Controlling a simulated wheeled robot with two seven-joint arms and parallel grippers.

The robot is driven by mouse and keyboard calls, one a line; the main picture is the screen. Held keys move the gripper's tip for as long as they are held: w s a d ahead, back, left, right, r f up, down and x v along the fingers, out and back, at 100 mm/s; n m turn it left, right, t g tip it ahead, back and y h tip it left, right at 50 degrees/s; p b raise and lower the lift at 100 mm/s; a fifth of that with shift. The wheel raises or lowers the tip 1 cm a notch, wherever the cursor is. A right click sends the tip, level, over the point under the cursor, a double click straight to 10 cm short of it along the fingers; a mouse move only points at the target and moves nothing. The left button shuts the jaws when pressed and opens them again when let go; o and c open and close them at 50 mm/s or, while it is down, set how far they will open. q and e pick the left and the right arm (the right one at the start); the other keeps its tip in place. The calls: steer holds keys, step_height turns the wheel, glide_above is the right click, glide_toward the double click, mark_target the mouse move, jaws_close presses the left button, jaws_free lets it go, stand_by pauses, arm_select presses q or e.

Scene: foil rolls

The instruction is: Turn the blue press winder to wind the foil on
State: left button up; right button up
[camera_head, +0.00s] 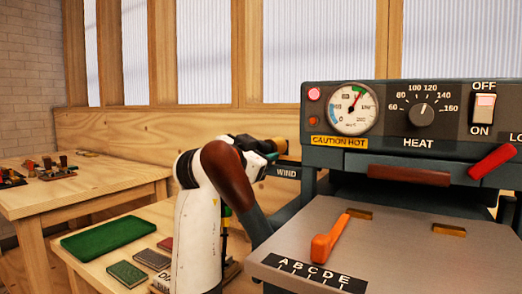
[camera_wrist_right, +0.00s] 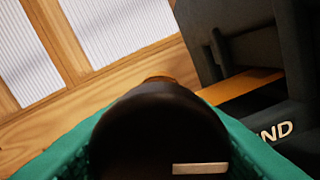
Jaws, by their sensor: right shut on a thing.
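The blue-grey press (camera_head: 340,158) stands at the right in the head view, with a WIND label (camera_head: 286,172) on its left side. My right gripper (camera_head: 272,155) reaches to that side, just above the label. In the right wrist view its green fingers are shut on a dark round winder knob (camera_wrist_right: 160,125), one finger on each side. The knob has a pale bar mark near its lower right. A brownish round end (camera_wrist_right: 158,79) shows just beyond it. The foil cannot be made out. My left gripper is out of view.
An orange lever (camera_head: 328,238) stands on the press's grey front plate (camera_head: 400,240), with an A to E label strip. A red lever (camera_head: 492,163) is at the right. Another wooden table (camera_head: 90,190) stands at left.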

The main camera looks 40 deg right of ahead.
steer(key=shift+m, duration=0.7)
steer(key=o, duration=1)
